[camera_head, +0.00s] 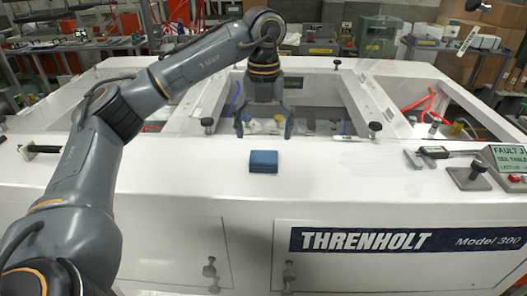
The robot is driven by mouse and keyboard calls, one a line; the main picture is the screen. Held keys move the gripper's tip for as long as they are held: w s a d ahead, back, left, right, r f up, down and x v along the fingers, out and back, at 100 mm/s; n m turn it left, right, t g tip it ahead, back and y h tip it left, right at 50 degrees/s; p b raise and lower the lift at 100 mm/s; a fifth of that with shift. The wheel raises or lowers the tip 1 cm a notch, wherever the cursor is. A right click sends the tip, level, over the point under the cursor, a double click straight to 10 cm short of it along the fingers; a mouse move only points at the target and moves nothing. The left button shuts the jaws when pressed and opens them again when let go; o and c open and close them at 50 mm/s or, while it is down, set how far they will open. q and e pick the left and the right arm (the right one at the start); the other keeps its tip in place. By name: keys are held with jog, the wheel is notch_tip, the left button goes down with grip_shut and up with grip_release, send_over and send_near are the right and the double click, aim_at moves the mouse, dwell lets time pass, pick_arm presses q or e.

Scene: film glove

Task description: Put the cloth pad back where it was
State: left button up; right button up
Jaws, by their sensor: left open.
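The cloth pad (263,162) is a small dark blue folded block lying on the white top of the machine's front edge (330,178). My left gripper (263,136) is open and points down, its two fingers spread apart just behind and above the pad as seen in the head view. It holds nothing that I can see. How high it is above the surface I cannot tell. My right gripper is not in view.
The machine's open bay (315,119) lies behind the pad. Black knobs (375,127) stand on the frame. A caliper (435,152), a joystick (474,172) and a fault display (507,157) sit at the right. The white top between pad and caliper is clear.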

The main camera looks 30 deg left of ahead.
aim_at(264, 156)
pick_arm(q)
notch_tip(264, 156, up, 6)
jog(key=shift+p, duration=0.3)
dwell(1.2)
